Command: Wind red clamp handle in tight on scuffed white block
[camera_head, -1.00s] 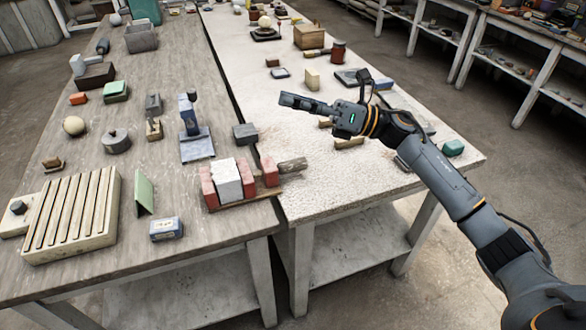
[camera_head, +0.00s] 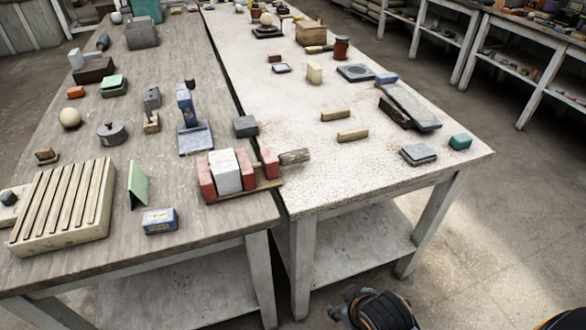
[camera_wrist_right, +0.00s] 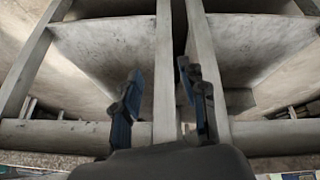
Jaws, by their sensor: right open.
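The clamp stands at the right front corner of the left table in the head view, on a thin wooden base (camera_head: 240,194). The scuffed white block (camera_head: 225,172) sits between two red jaws, a left one (camera_head: 206,180) and a right one (camera_head: 246,170). A third red block (camera_head: 270,163) stands to the right, with a greyish-brown cylindrical handle (camera_head: 295,157) sticking out over the other table's edge. My right gripper is low in front of the tables, mostly out of the head view; in the right wrist view its fingers (camera_wrist_right: 160,72) are apart and empty. My left gripper does not show.
The pale table (camera_head: 300,190) is clear right of the handle, with wooden bars (camera_head: 352,136) farther back. Table legs (camera_wrist_right: 166,80) stand beyond my right fingers.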

